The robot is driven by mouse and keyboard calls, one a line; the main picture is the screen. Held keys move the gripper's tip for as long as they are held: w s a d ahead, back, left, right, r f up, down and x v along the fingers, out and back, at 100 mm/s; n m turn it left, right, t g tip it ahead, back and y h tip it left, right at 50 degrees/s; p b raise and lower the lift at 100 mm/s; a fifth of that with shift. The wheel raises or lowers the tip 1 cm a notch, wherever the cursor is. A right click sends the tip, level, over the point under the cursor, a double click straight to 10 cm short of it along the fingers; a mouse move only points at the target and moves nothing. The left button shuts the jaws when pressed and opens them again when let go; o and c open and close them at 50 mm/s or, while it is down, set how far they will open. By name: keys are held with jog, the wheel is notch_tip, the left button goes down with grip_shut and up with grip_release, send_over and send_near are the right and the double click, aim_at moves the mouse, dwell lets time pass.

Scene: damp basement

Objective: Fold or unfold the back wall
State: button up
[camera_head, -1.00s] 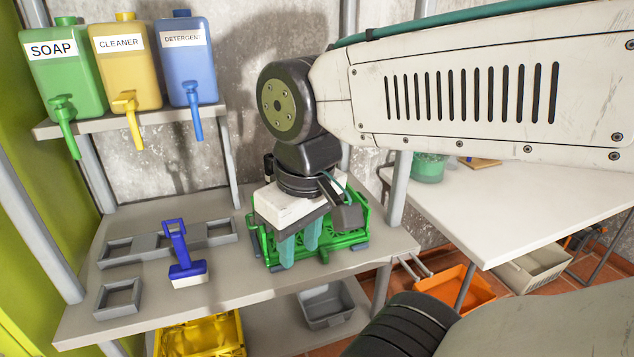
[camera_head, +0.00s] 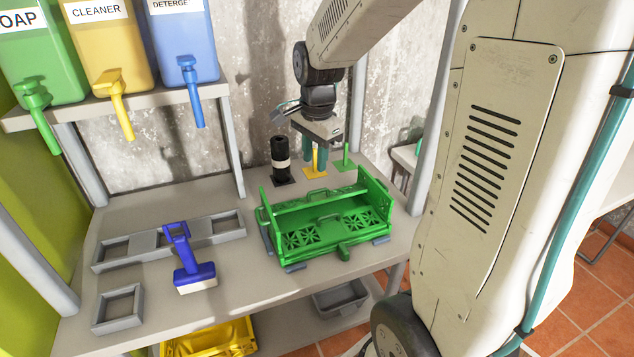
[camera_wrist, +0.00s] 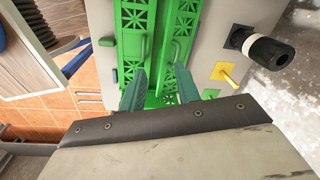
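The green crate (camera_head: 345,252) stands on the shelf with both end walls upright. A lattice panel with a handle (camera_head: 330,217) lies low inside it. The back wall (camera_head: 288,208) runs along the far side, with a handle on its edge; its exact tilt is hard to tell. My gripper (camera_head: 320,160) is above and behind the crate's far side, fingers down and apart, nothing between them. In the wrist view the fingers (camera_wrist: 160,90) appear over the crate, one near the lattice on its right side.
A black cylinder (camera_head: 280,160), a yellow post (camera_head: 316,160) and a green post (camera_head: 345,160) stand behind the crate. A blue-handled brush (camera_head: 190,262) and grey trays (camera_head: 118,307) are at left.

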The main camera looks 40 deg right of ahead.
jog(key=w+d+f+m, duration=0.1)
jog(key=f, duration=0.3)
jog(key=w+d+f+m, duration=0.1)
jog(key=w+d+f, duration=0.1)
jog(key=f, duration=0.2)
jog(key=w+d+f+m, duration=0.1)
jog(key=f+m, duration=0.1)
jog(key=f, duration=0.2)
jog(key=shift+w+d+f, duration=0.2)
jog(key=shift+w+d, duration=0.15)
